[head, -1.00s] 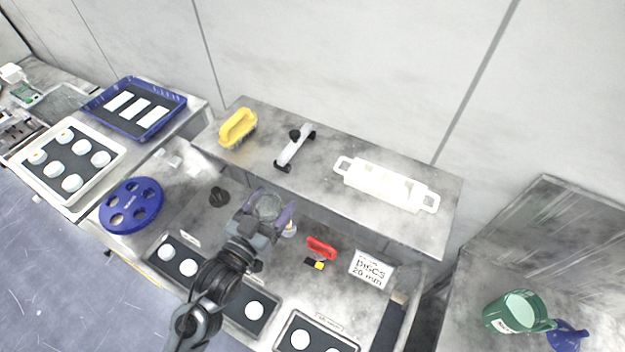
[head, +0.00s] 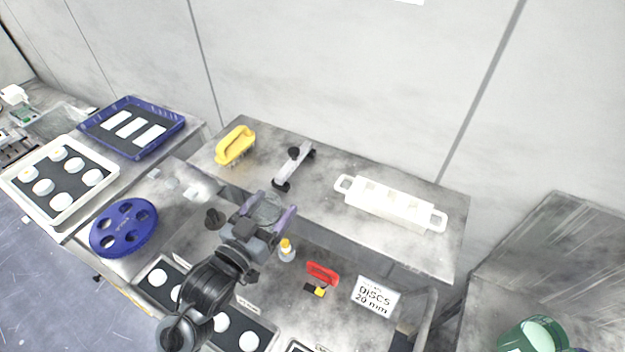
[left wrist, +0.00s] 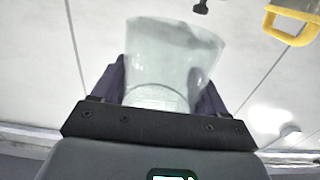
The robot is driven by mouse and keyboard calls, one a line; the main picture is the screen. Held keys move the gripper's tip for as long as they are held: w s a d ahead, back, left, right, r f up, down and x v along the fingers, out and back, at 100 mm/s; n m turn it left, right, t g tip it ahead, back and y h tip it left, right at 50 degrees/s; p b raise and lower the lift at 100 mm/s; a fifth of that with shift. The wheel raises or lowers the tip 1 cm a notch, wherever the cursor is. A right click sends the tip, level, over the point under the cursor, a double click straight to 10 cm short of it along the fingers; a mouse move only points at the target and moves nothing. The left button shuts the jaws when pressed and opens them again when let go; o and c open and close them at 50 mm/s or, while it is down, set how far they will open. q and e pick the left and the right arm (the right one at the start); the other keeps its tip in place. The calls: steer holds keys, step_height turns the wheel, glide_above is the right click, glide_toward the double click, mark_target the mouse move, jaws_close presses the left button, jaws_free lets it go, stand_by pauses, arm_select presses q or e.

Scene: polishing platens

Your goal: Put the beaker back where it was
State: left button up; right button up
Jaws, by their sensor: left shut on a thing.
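The beaker (left wrist: 165,55) is a clear glass vessel held between the purple fingers of my left gripper in the left wrist view. In the head view the beaker (head: 266,208) shows as a pale, see-through shape between the fingertips. My left gripper (head: 268,213) is shut on the beaker, in front of the raised shelf's front edge and above the lower bench. What lies directly under the beaker is hidden by my gripper and arm. My right gripper is not in view.
The raised shelf (head: 325,190) holds a yellow-handled brush (head: 235,145), a grey tool (head: 294,165) and a white slotted holder (head: 390,203).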

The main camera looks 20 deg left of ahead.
arm_select(q)
steer(key=w+d+f+p, duration=0.1)
steer(key=w, duration=0.4)
steer(key=w+f+p, duration=0.1)
steer(key=w+p, duration=0.1)
steer(key=w, duration=0.4)
steer(key=w+d+f+p, duration=0.1)
steer(key=w, duration=0.5)
steer(key=shift+w+d, duration=0.2)
steer(key=shift+d, duration=0.1)
steer(key=shift+f+p, duration=0.4)
steer(key=shift+w+f+p, duration=0.25)
steer(key=shift+f+p, duration=0.55)
steer(key=shift+f, duration=0.3)
steer(key=shift+w+f, duration=0.15)
steer(key=shift+f, duration=0.1)
